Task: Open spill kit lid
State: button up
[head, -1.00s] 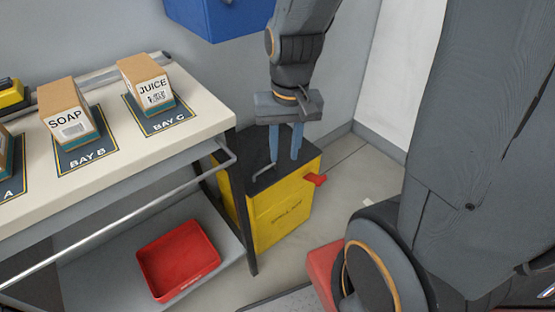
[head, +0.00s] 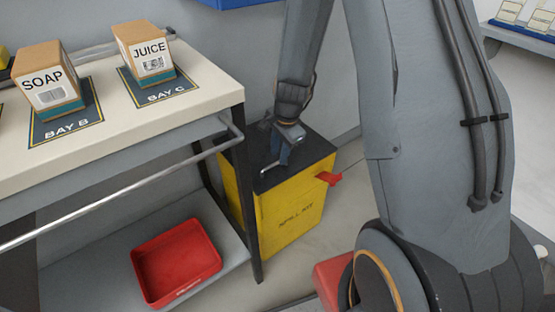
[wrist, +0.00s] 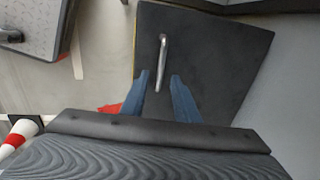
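The yellow spill kit (head: 290,213) stands on the floor beside the table, with its dark lid (head: 306,155) lying closed on top. In the wrist view the lid (wrist: 215,45) fills the upper middle, and a thin silver handle (wrist: 162,62) stands on it. My gripper (head: 281,161) is low over the lid in the head view. In the wrist view its blue fingers (wrist: 160,80) are apart, with the near end of the handle between or just beyond the tips. I cannot tell if they touch it. A red latch (head: 328,179) sticks out from the kit's right side.
The table (head: 190,120) with a front rail stands left of the kit, carrying soap (head: 48,83) and juice (head: 143,55) boxes. A red tray (head: 176,262) lies on its lower shelf. The wall is close behind the kit. A red and white post (wrist: 17,138) shows in the wrist view.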

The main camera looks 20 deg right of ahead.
aim_at(278, 171)
jog(key=shift+w+a+f+b, duration=0.1)
jog(key=shift+w+f+b, duration=0.1)
jog(key=shift+f, duration=0.55)
jog(key=shift+w+f+b, duration=0.1)
jog(key=shift+f+b, duration=0.05)
jog(key=shift+f, duration=0.6)
jog(key=shift+c, duration=0.3)
grip_shut()
